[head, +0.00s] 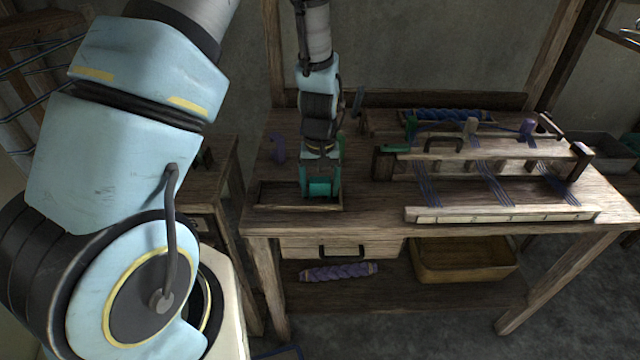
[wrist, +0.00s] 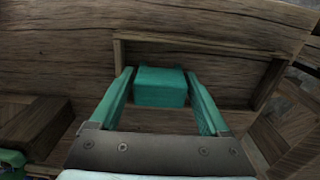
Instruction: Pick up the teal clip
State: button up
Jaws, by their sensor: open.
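The teal clip (head: 320,188) looks like a small block and is at the shallow wooden tray (head: 268,196) on the left front of the table. In the wrist view the teal clip (wrist: 160,86) lies between the tips of my gripper (wrist: 160,76). The two teal fingers are spread, one on each side, with a narrow gap visible at each side of the clip. In the head view my gripper (head: 320,178) points down over the tray and partly hides it. The underside of the clip is hidden.
The loom frame (head: 500,214) with blue threads stands on the right of the table. A purple piece (head: 278,148) stands behind the tray, left of my arm. The tray's raised rim (wrist: 215,48) runs close beyond the fingertips. A drawer (head: 310,248) is below the tabletop.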

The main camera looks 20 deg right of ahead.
aim_at(320, 179)
jog(key=shift+c, duration=0.2)
jog(key=c, duration=1.1)
jog(key=shift+o, duration=0.2)
jog(key=shift+r, duration=0.15)
notch_tip(320, 179, up, 10)
jog(key=shift+f+b, duration=0.15)
jog(key=shift+b, duration=1.05)
